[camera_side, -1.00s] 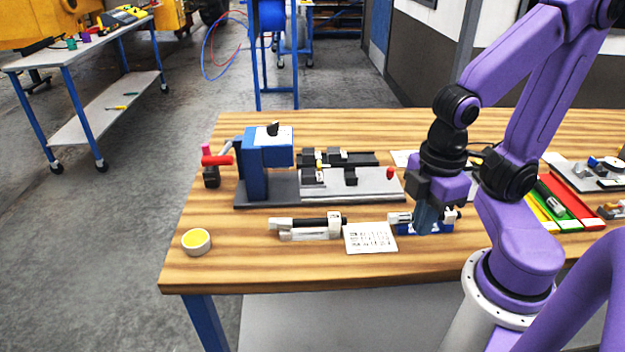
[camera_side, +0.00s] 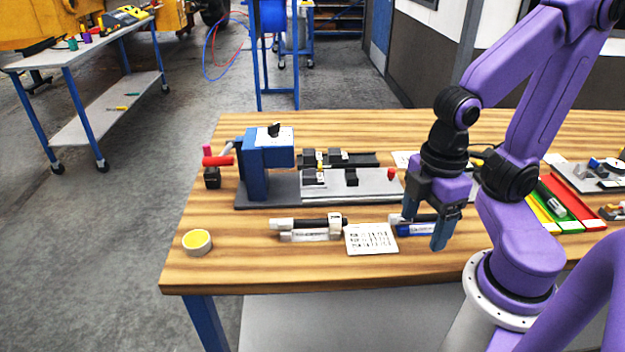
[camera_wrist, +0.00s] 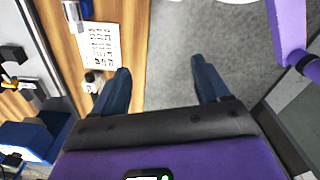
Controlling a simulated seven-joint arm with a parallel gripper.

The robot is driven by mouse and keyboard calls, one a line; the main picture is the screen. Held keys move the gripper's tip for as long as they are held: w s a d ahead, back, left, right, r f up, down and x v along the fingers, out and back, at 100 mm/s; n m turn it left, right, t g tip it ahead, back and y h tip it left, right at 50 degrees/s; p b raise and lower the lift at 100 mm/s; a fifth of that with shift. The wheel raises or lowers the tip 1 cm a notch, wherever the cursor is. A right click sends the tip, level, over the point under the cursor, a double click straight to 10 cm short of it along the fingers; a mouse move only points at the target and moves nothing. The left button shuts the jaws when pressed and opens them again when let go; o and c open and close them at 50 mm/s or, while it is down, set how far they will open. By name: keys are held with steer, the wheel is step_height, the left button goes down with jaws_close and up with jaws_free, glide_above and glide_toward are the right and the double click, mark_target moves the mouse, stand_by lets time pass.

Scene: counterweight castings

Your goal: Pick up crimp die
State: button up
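I cannot tell for sure which piece is the crimp die. A blue and white piece (camera_side: 414,230) lies near the front of the wooden table, right of a printed card (camera_side: 371,238); my gripper partly hides it. A white and black piece (camera_side: 308,229) lies left of the card. The blue and white piece (camera_wrist: 76,10) and the card (camera_wrist: 98,45) show at upper left there.
A blue press (camera_side: 264,165) with a red handle stands on a grey base behind these pieces. A round tin with a yellow top (camera_side: 197,241) sits at the front left. Coloured trays (camera_side: 570,206) lie at the right. Bare wood lies between tin and card along the front edge.

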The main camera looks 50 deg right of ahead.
steer(key=w+d+r+m+y, duration=0.1)
steer(key=w+r+m+y, duration=0.15)
steer(key=w, duration=1.35)
steer(key=w+d+r+t, duration=0.3)
steer(key=w+d, duration=1.1)
steer(key=d, duration=0.1)
glide_toward(310, 177)
steer(key=shift+w+d+f+m, duration=0.1)
steer(key=shift+w+f+m, duration=0.1)
steer(key=shift+f, duration=0.2)
steer(key=shift+w+d+f+m, duration=0.1)
steer(key=shift+w+f+m, duration=0.1)
steer(key=shift+f, duration=0.25)
steer(key=shift+s+a+x, duration=0.1)
steer(key=shift+a+x, duration=0.1)
steer(key=shift+x, duration=1.15)
steer(key=shift+s+a+x, duration=0.1)
steer(key=shift+a+x, duration=0.1)
steer(key=shift+x, duration=1.15)
steer(key=shift+r+y, duration=0.15)
steer(key=shift+y, duration=0.1)
steer(key=c, duration=1.1)
